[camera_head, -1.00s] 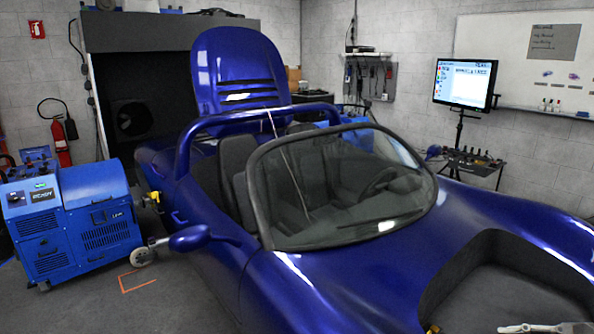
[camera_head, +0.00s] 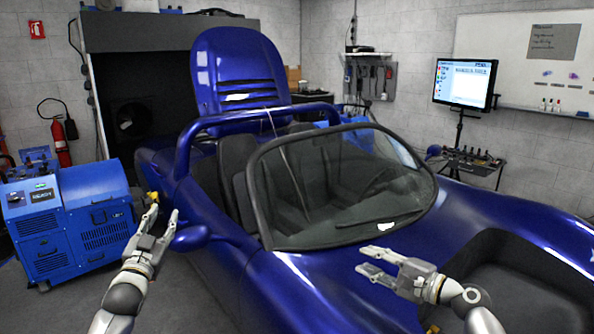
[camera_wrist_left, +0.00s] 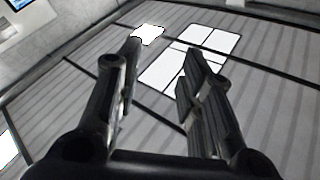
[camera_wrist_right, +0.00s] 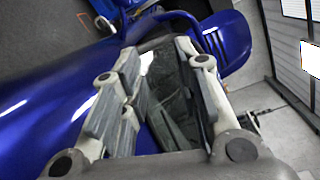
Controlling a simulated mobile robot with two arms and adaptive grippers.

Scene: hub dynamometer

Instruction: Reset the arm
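My left gripper (camera_head: 160,222) is raised in front of the car's side mirror at the left of the head view, fingers pointing up. It is open and empty; in the left wrist view its fingers (camera_wrist_left: 160,70) stand apart against the ceiling. My right gripper (camera_head: 368,262) is over the car's front, below the windshield, fingers pointing left. It is open and empty; the right wrist view shows its fingers (camera_wrist_right: 155,60) apart, with the car behind them.
A blue open-top car (camera_head: 330,290) fills the middle and right, with its windshield (camera_head: 340,190) close beyond my right gripper. A blue machine (camera_head: 80,215) stands at the left. A monitor (camera_head: 465,83) and tool table (camera_head: 470,165) are at the back right.

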